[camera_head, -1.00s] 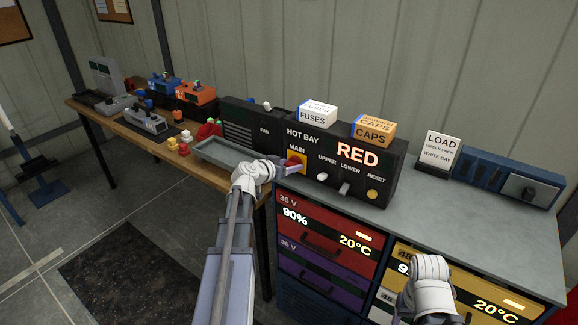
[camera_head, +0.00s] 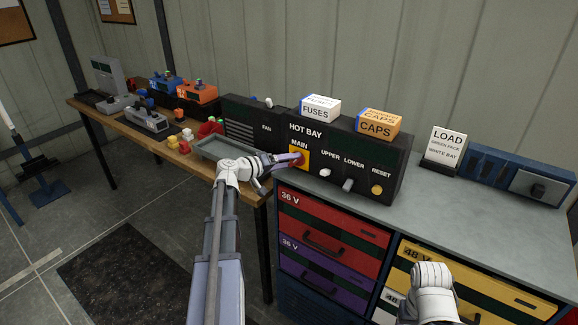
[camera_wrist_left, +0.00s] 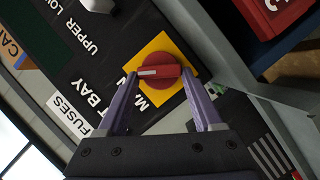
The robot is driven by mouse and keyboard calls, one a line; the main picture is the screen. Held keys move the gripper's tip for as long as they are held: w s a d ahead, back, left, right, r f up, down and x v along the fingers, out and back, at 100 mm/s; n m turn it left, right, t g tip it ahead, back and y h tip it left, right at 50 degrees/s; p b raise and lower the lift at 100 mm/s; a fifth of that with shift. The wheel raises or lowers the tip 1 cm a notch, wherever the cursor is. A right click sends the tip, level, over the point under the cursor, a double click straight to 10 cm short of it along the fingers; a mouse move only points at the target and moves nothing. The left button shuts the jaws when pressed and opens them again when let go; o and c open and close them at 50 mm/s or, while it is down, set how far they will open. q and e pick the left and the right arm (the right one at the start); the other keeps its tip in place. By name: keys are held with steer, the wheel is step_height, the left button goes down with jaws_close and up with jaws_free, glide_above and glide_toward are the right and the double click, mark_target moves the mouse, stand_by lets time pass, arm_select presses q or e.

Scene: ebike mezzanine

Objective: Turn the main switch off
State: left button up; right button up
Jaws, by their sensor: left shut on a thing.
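The main switch is a red rotary knob (camera_wrist_left: 160,71) with a white mark, on a yellow plate (camera_head: 305,153) on the black HOT BAY panel (camera_head: 340,147). In the left wrist view the white mark points to the left of the picture. My left gripper (camera_head: 293,161) reaches the switch from the left. In the left wrist view its two purple fingers (camera_wrist_left: 159,74) are on either side of the knob, shut on it. The fingers hide part of the MAIN label there. The panel's display above the switches is dark. My right wrist shows at lower right; its fingers are out of view.
UPPER and LOWER switches and a yellow RESET button (camera_head: 376,189) are right of the main switch. A FUSES box (camera_head: 320,108) and a CAPS box (camera_head: 379,123) stand on the panel. Battery drawers (camera_head: 325,232) are below, with dark displays. The grey worktop (camera_head: 470,215) is mostly clear.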

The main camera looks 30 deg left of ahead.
arm_select(q)
steer(key=n+b, duration=0.1)
steer(key=f+n+h+b, duration=0.1)
steer(key=n+b, duration=0.1)
steer(key=shift+a+t, duration=0.1)
steer(key=shift+t, duration=0.3)
steer(key=shift+n+t+h+b, duration=0.45)
steer(key=shift+n+b, duration=0.6)
steer(key=shift+n, duration=0.35)
steer(key=o, duration=1.4)
steer(key=shift+c, duration=0.2)
steer(key=shift+a, duration=0.1)
steer(key=v, duration=0.7)
steer(key=shift+s+a, duration=0.2)
steer(key=shift+s, duration=0.15)
